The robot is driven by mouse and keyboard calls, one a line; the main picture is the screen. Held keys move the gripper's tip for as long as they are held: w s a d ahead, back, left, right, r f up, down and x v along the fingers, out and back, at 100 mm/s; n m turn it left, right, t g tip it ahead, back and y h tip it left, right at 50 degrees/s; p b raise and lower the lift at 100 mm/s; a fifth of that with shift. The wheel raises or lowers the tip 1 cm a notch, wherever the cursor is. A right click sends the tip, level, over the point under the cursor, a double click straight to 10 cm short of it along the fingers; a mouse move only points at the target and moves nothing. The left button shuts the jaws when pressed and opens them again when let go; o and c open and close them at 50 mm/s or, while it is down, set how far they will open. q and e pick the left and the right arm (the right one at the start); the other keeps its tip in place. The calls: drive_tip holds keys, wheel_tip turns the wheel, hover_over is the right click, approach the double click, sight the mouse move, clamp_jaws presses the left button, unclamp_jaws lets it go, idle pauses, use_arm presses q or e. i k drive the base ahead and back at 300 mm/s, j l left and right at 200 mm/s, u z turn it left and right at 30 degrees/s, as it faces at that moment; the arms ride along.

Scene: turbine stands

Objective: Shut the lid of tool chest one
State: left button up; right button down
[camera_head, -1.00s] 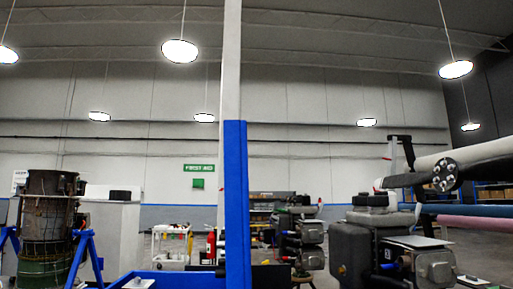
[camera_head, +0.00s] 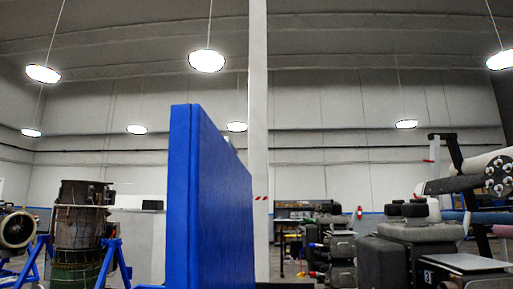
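A tall blue panel (camera_head: 222,210), which looks like the raised lid of a tool chest, stands upright near the middle of the head view. I see its narrow edge and, at a slant, its broad right face. A thin strip of blue at the bottom edge of the picture, left of the panel, may be part of the chest body. The rest of the chest is below the picture, and I cannot read which chest it is. Neither of my grippers is in view.
A dark cylindrical turbine part (camera_head: 80,228) stands in a blue frame at left, with a round engine part (camera_head: 17,229) beside it. Grey machinery (camera_head: 415,245) fills the right. A pale column (camera_head: 259,120) rises behind the panel.

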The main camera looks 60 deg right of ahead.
sight(209, 236)
drive_tip(key=k+l, duration=0.1)
drive_tip(key=l, duration=0.35)
drive_tip(key=k+l, duration=0.15)
drive_tip(key=l, duration=0.3)
drive_tip(key=k+l, duration=0.1)
drive_tip(key=l, duration=0.3)
drive_tip(key=k+l, duration=0.1)
drive_tip(key=l, duration=0.35)
